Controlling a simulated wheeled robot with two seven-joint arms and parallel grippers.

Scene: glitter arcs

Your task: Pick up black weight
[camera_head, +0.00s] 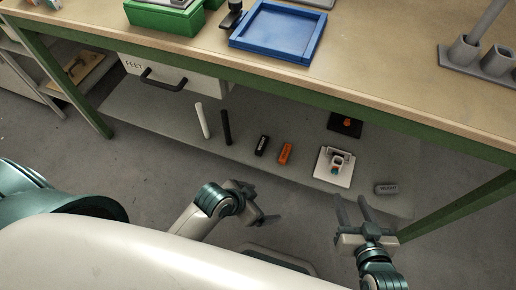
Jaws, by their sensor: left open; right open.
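A small black block with pale lettering, seemingly the black weight (262,145), lies on the grey lower shelf (235,165) under the workbench, just left of an orange block (285,153). My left gripper (262,205) is open and empty, in front of the shelf and apart from the black block. My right gripper (352,207) is open and empty, farther right near the shelf's front edge, with its fingers pointing toward the shelf.
A grey lettered block (386,188), a white fixture (334,168), a dark plate (345,125) and white (202,120) and black (226,127) rods are on the shelf. The workbench top (370,75) overhangs it, bearing a blue tray (278,33). A green leg (455,205) stands right.

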